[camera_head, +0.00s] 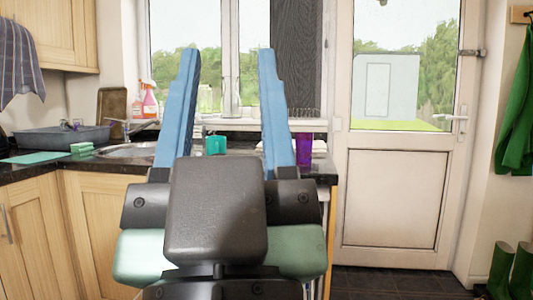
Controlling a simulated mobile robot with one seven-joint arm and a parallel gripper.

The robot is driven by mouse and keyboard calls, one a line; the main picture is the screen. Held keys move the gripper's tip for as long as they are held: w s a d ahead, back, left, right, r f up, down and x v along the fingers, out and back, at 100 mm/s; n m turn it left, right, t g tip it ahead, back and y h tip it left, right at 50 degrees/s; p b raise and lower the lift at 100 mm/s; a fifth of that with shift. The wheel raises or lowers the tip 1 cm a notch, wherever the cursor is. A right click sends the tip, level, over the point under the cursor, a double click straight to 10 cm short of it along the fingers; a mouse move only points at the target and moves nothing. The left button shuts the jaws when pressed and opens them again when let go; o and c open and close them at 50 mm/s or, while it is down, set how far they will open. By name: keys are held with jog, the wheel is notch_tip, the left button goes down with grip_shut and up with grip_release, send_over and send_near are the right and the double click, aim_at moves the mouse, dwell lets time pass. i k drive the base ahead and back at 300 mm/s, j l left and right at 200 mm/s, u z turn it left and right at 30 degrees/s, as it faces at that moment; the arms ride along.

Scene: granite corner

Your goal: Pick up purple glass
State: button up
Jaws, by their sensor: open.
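The purple glass (304,149) stands upright on the dark granite worktop (322,171), near its right end. It is just right of the right finger, in the background. My gripper (223,62) fills the middle of the view, with two blue fingers pointing up and spread wide apart. Nothing is held between them. The gripper's palm and the right finger hide part of the worktop around the glass.
A teal cup (215,145) stands on the worktop, seen between the fingers. A sink (128,150), a grey basin (62,138) and spray bottles (150,101) are to the left. A white door (393,205) is at right, with clear dark floor in front.

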aim_at(304, 141)
jog(key=k+u, duration=0.1)
jog(key=u, duration=0.4)
jog(key=k+u, duration=0.15)
jog(key=u, duration=0.3)
jog(key=i+l, duration=0.15)
jog(key=l, duration=0.2)
jog(key=i+l+u, duration=0.15)
jog(key=l, duration=0.25)
jog(key=i+l, duration=0.15)
jog(key=l, duration=0.2)
jog(key=i+l+u, duration=0.15)
jog(key=l, duration=0.25)
jog(key=i+l, duration=0.1)
jog(key=l, duration=0.3)
jog(key=i+l, duration=0.15)
jog(key=l, duration=0.25)
jog(key=i+l, duration=0.1)
jog(key=l, duration=0.25)
jog(key=i+l, duration=0.1)
jog(key=l, duration=0.3)
jog(key=i+l, duration=0.15)
jog(key=l, duration=0.25)
jog(key=i+l, duration=0.1)
jog(key=l, duration=0.3)
